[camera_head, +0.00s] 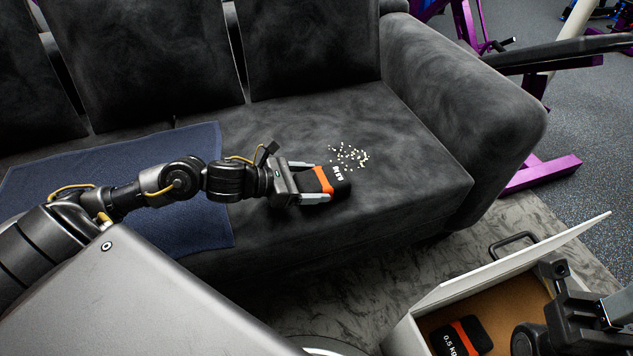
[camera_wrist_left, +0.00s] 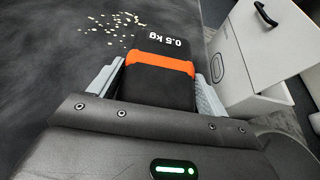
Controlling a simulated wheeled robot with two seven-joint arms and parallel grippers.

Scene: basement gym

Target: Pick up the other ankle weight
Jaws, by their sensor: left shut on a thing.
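A black ankle weight (camera_head: 338,181) with an orange band is between the fingers of my left gripper (camera_head: 318,182), over the sofa's seat cushion. My left gripper is shut on it. In the left wrist view the same ankle weight (camera_wrist_left: 160,85) shows "0.5 kg" on its far end, with a finger on each side. A second ankle weight (camera_head: 461,338), black and orange and marked "0.5 kg", lies inside the white box (camera_head: 405,338) at the lower right. Part of my right arm shows over the box, but its fingertips cannot be made out.
The grey sofa (camera_head: 420,130) has small pale crumbs (camera_head: 350,156) just behind the held weight. A blue towel (camera_head: 215,225) lies under my left arm. Purple gym equipment (camera_head: 540,172) is at the right.

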